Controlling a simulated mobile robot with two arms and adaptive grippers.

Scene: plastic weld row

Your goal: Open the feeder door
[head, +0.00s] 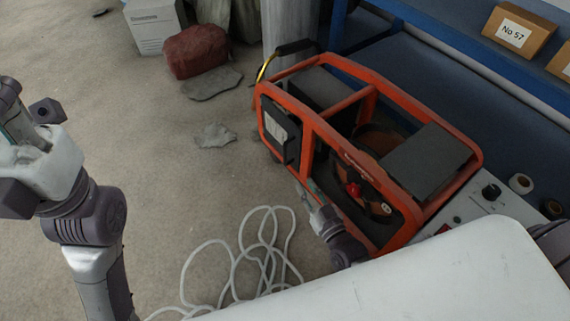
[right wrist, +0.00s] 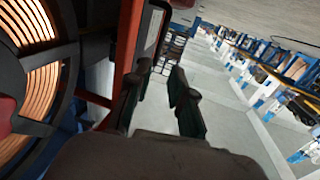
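The wire feeder (head: 375,110) is an orange-red tubular frame on the floor with dark boxes and a wire spool (head: 362,192) inside. A dark panel with a pale label (head: 278,130) is on its left end and looks like the door; it appears closed. My right gripper (head: 302,190) is low beside the frame's near side, short of the panel. In the right wrist view its two dark fingers (right wrist: 162,70) are apart with nothing between them. The red frame (right wrist: 128,45) and copper spool (right wrist: 40,80) are left of them.
A pale cable (head: 240,255) lies coiled on the floor. A red bag (head: 195,50) and a white box (head: 152,27) stand behind. A blue shelf (head: 455,52) and a control box (head: 470,207) bound the right side.

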